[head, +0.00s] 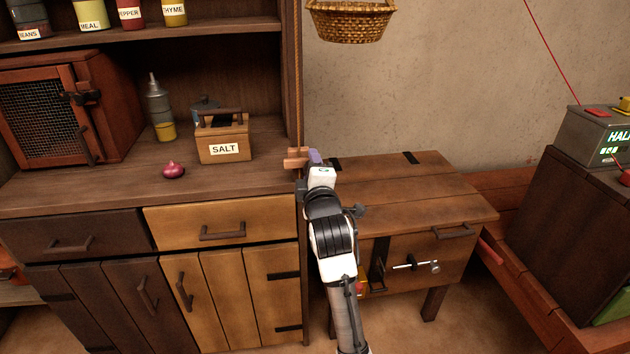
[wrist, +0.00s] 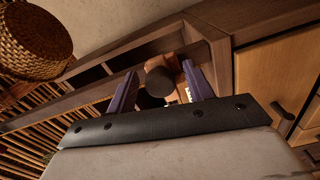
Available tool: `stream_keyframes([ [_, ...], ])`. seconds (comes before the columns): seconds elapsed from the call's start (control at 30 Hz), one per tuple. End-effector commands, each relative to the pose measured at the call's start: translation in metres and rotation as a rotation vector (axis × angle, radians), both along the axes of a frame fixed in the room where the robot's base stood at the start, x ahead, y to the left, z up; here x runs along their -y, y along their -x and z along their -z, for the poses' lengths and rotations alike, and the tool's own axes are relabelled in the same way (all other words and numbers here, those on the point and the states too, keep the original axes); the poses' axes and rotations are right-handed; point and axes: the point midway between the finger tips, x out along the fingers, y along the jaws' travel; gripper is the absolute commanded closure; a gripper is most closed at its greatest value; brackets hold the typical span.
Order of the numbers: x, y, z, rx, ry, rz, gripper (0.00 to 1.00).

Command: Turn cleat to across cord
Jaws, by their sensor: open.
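The wooden cleat (head: 296,158) is on the front edge of the dresser's right upright, partly hidden by my gripper. The cord (head: 299,80) runs straight up from it along the upright. My gripper (head: 313,157) is at the cleat's right side, its purple fingers open. In the wrist view, my gripper (wrist: 160,70) has a finger on either side of a dark round knob (wrist: 160,80), with reddish-brown wood of the cleat (wrist: 176,64) behind it. Whether either finger touches the cleat cannot be told.
A wicker basket (head: 350,20) hangs above. The salt box (head: 224,140) and an onion (head: 173,170) sit on the dresser counter (head: 100,190) to the left. Bare wall is behind.

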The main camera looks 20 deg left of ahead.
Motion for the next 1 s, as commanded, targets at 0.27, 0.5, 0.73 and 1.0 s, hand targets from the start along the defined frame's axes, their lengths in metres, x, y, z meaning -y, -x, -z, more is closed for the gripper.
stream_keyframes([
  [0.27, 0.028, 0.041, 0.003, 0.0, -0.002, 0.001, 0.48],
  [0.5, 0.062, 0.091, 0.003, -0.001, -0.002, 0.002, 0.48],
  [0.73, 0.068, 0.1, -0.003, -0.008, 0.003, -0.003, 0.48],
  [1.0, 0.074, 0.109, -0.001, -0.004, 0.0, -0.002, 0.48],
])
